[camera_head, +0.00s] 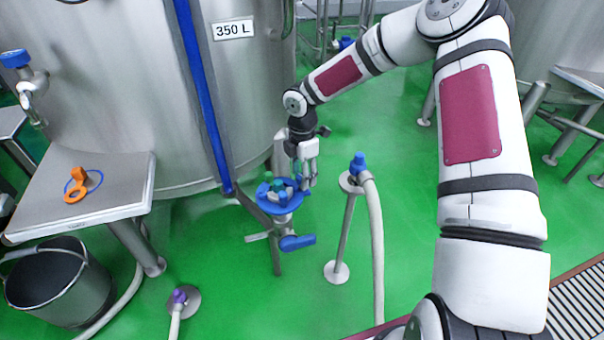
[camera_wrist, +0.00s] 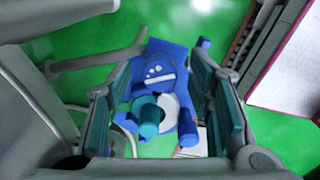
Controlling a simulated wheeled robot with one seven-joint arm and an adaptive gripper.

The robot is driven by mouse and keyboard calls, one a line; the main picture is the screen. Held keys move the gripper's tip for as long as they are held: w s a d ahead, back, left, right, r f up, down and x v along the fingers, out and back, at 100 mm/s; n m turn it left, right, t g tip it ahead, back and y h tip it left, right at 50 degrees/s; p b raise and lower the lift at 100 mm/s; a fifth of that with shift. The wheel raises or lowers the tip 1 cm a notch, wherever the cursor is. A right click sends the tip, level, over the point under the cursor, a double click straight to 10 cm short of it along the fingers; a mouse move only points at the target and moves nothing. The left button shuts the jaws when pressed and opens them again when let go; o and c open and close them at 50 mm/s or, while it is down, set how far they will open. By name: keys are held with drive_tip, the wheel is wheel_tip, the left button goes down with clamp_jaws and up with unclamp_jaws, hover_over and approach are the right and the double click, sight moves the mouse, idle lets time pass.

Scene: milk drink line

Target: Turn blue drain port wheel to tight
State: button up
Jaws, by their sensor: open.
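The blue drain port wheel (camera_head: 284,200) sits below the large steel tank, with a teal centre and blue lobes around it. In the wrist view the wheel (camera_wrist: 179,75) lies between my fingers, with the teal knob (camera_wrist: 150,120) near the middle. My gripper (camera_head: 305,175) points down just above and at the right side of the wheel. In the wrist view my gripper (camera_wrist: 165,110) is open, with one finger on each side of the wheel. I cannot tell whether either finger touches it. A blue-handled valve (camera_head: 298,242) is below the wheel.
A post with a blue cap (camera_head: 358,162) and a pale hose stands close to the right of my gripper. A steel table (camera_head: 120,190) with an orange part (camera_head: 76,187) is at left, above a dark bucket (camera_head: 60,285).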

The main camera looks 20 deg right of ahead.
drive_tip(key=shift+c, duration=0.4)
clamp_jaws()
